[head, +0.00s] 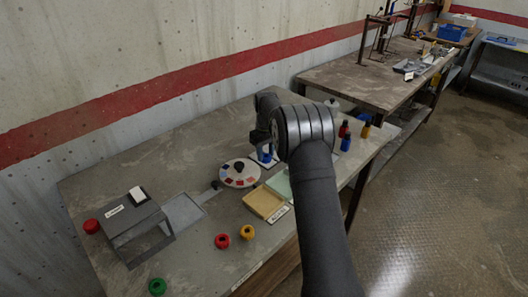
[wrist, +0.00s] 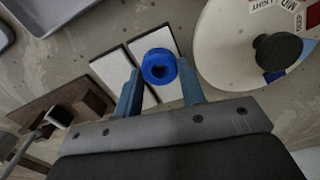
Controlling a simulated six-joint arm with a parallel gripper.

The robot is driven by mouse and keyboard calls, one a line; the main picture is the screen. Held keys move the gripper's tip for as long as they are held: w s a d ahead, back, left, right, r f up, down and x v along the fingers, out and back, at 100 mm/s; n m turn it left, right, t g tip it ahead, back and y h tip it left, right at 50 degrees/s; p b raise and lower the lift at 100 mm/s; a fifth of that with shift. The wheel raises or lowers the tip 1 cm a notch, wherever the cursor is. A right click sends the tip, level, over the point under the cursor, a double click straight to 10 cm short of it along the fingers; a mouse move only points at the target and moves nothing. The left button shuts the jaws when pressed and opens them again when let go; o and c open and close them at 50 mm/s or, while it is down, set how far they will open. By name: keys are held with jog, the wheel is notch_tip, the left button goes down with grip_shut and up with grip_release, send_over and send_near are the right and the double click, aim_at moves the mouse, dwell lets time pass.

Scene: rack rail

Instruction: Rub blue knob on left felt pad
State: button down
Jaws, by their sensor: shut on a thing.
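My gripper (wrist: 160,84) is shut on the blue knob (wrist: 158,66), a round knob with a dark hole, held between its two blue fingers. In the wrist view two white pads with dark borders lie side by side beyond the fingers: the left pad (wrist: 113,68) and the right pad (wrist: 154,39). The knob overlaps the right pad's near part in the picture; whether it touches is not clear. In the head view my gripper (head: 266,152) is low over the bench, behind the round dial, and the arm hides part of that area.
The white dial (head: 240,180) with a black knob stands close by. A tan tray (head: 263,202), a grey box (head: 135,230), and red (head: 222,241), yellow (head: 247,232) and green (head: 157,286) knobs are nearer. Small bottles (head: 346,142) stand right. A brown bracket (wrist: 60,112) is left in the wrist view.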

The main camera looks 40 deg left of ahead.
jog(key=shift+d+f, duration=0.1)
jog(key=shift+d, duration=0.4)
jog(key=shift+a, duration=2.85)
jog(key=shift+d, duration=2.9)
jog(key=shift+a, duration=2.3)
